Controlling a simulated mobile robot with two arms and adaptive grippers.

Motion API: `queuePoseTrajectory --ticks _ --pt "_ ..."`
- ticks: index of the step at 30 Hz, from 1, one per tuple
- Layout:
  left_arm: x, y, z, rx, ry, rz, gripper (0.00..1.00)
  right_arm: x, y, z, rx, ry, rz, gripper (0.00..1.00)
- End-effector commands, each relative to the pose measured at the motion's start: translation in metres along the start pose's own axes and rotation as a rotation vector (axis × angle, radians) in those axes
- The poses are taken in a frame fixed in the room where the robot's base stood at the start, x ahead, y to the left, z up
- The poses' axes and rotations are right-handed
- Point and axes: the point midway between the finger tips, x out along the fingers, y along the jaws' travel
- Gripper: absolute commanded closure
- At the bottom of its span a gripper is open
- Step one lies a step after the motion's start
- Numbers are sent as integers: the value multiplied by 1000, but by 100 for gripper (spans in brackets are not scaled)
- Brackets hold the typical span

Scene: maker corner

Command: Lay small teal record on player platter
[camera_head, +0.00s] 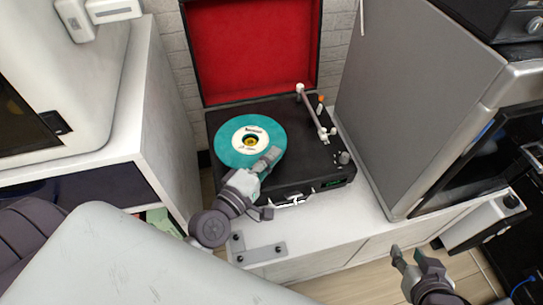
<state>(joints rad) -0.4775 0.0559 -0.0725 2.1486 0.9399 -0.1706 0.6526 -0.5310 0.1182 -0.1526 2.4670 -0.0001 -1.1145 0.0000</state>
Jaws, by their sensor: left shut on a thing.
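The small teal record (232,153) has a cream label and a centre hole with a yellowish middle. It is over the platter area of the record player (290,162), a black case with its red-lined lid open. My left gripper (268,172) is shut on the record's front right edge. The platter is hidden under the record, and I cannot tell whether the record touches it. The tonearm (313,112) lies to the right, clear of the record. My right gripper (418,258) is empty and open, low at the right, away from the player.
The player stands on a white cabinet top (310,232). A large grey machine (415,95) stands close on its right, and a white cabinet (150,110) is on its left. A brick wall is behind. The cabinet top in front of the player is mostly clear.

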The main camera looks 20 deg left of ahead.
Motion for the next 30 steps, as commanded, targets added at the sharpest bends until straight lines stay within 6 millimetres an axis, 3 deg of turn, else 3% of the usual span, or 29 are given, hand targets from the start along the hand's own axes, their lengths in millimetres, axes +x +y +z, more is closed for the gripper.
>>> queuePoseTrajectory --ticks 30 --pt "0 -4 0 0 0 0 100 3 -3 -7 5 50 -6 60"
